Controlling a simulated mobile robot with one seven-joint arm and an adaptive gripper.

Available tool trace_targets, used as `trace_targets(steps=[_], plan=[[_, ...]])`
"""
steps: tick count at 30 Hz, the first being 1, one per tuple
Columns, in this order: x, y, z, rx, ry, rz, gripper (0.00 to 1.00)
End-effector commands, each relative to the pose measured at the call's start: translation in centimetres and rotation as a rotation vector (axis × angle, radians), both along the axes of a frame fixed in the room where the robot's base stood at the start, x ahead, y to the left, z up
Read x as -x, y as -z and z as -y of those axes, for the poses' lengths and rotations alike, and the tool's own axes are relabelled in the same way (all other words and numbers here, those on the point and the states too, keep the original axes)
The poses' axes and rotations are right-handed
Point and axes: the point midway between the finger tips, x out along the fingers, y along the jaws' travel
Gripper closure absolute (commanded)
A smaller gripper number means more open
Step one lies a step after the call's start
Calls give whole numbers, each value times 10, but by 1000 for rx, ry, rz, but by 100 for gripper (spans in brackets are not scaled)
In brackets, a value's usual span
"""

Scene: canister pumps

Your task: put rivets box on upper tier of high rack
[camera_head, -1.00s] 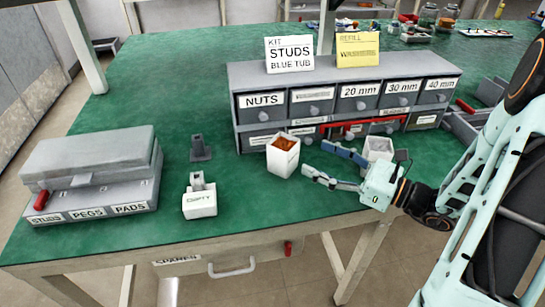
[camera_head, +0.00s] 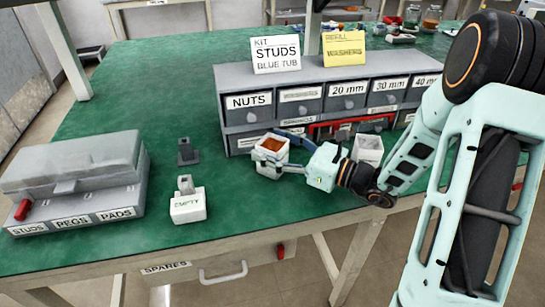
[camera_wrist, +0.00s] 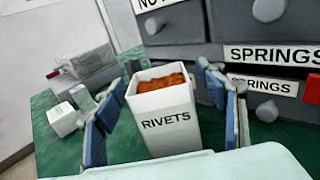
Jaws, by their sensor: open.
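The rivets box (camera_head: 271,164) is a white, open-topped box of orange-brown contents, upright on the green table in front of the drawer cabinet. In the wrist view the rivets box (camera_wrist: 165,128) shows its "RIVETS" label facing me. My gripper (camera_head: 268,148) is open around it, with one blue-padded finger on each side. In the wrist view a gap shows between the box and the fingers of my gripper (camera_wrist: 163,115), clearest at the right. I cannot make out a high rack with an upper tier in these views.
A grey drawer cabinet (camera_head: 240,119) stands close behind the box, with two signs on top. A second white box (camera_head: 368,152) is to the right. An "EMPTY" box (camera_head: 188,208) and a grey case (camera_head: 72,175) are to the left.

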Motion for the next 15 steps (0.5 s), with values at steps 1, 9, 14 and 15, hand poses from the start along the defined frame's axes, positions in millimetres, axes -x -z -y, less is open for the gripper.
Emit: trace_targets(steps=[1, 9, 14, 15], plan=[[0, 0, 0, 0, 0, 0, 35], [0, 0, 0, 0, 0, 0, 61], [0, 0, 0, 0, 0, 0, 79], [0, 0, 0, 0, 0, 0, 83]])
